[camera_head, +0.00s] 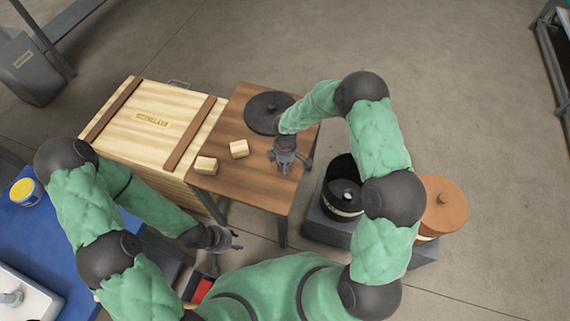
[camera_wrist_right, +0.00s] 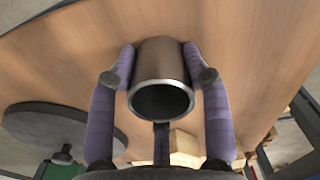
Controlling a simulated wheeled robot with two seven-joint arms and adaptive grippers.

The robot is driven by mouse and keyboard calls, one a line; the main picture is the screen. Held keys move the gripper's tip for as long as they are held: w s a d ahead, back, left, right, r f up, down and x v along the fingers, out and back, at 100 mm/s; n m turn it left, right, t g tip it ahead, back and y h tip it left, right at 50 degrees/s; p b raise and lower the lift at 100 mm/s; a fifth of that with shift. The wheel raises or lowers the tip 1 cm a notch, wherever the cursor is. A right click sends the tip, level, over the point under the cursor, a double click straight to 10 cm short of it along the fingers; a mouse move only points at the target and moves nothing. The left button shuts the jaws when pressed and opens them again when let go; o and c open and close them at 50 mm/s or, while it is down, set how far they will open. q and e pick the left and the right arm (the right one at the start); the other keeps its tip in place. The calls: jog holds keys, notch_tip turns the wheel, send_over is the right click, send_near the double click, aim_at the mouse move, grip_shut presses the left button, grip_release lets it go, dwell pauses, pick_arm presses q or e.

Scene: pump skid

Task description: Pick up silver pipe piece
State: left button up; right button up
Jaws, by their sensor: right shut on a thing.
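The silver pipe piece (camera_wrist_right: 163,62) is a short hollow metal cylinder. In the head view my right gripper (camera_head: 287,167) points down over the right side of the wooden table (camera_head: 255,187) and hides most of the pipe. I cannot tell whether the pipe touches the tabletop. My left gripper (camera_head: 236,240) is open and empty, lower left of the table's front edge.
A black round lid (camera_head: 268,112) and two small wooden blocks, one left (camera_head: 206,165) and one right (camera_head: 239,149), lie on the table. A wooden crate (camera_head: 150,118) stands left of it. A black pot (camera_head: 342,196) and an orange-lidded container (camera_head: 443,203) stand right.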

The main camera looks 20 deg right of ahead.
jog(key=shift+r+p, duration=0.35)
jog(key=shift+r, duration=0.2)
jog(key=r+p, duration=0.2)
jog(key=r, duration=0.1)
jog(key=shift+s+a+r, duration=0.1)
jog(key=shift+s, duration=0.25)
jog(key=s+a+r+p, duration=0.3)
jog(key=s+r, duration=0.5)
jog(key=s, duration=0.4)
jog(key=shift+s+a+r+p, duration=0.3)
jog(key=shift+s+a+r, duration=0.05)
jog(key=shift+s+a, duration=0.05)
